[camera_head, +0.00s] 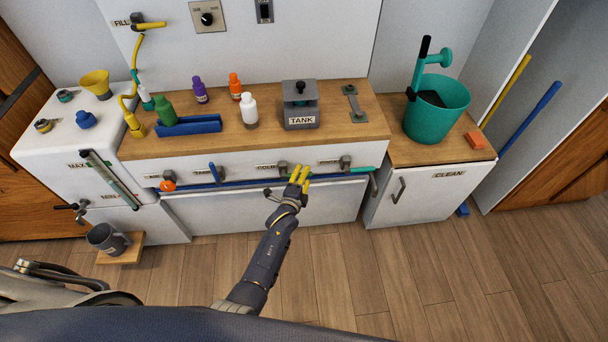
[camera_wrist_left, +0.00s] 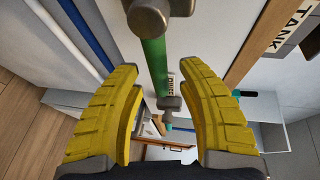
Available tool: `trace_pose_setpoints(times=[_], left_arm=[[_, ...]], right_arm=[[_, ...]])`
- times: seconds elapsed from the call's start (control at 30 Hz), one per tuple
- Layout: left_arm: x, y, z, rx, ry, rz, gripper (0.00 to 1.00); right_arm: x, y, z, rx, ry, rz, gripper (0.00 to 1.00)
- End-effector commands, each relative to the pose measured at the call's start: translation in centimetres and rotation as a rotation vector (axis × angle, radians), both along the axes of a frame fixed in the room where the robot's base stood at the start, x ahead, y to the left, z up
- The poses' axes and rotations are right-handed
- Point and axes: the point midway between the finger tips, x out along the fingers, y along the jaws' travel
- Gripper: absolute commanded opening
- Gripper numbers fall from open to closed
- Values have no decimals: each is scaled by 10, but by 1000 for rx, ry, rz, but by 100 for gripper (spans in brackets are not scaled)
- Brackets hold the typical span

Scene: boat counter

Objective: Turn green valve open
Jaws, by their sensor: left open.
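The green valve handle (camera_wrist_left: 154,66) shows in the left wrist view as a straight green bar with a grey mount at its top end. In the head view the valve's grey body (camera_head: 283,168) is on the cabinet front, and its handle is hidden behind my fingers. My left gripper (camera_head: 300,177) is open in front of this valve. In the left wrist view its yellow fingers (camera_wrist_left: 158,72) lie on either side of the green handle, with gaps showing on both sides. My right gripper is not in view.
Along the same front are an orange valve (camera_head: 167,186), a blue valve (camera_head: 214,173) and a teal valve (camera_head: 362,169). A blue rail (camera_head: 238,183) runs below them. Bottles, a blue tray (camera_head: 190,126) and the TANK block (camera_head: 301,118) stand on the counter above. The floor in front is clear.

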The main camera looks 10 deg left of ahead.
Motion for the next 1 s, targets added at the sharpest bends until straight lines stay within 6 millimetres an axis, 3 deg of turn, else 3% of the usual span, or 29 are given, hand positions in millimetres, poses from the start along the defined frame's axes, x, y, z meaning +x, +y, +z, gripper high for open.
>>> trace_pose_setpoints(times=[0.53,0.87,1.0], left_arm=[[8,-1,-1,-1,0,0,40],[8,-1,-1,-1,0,0,2],[8,-1,-1,-1,0,0,0]], right_arm=[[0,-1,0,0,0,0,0],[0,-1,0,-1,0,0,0],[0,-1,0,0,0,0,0]])
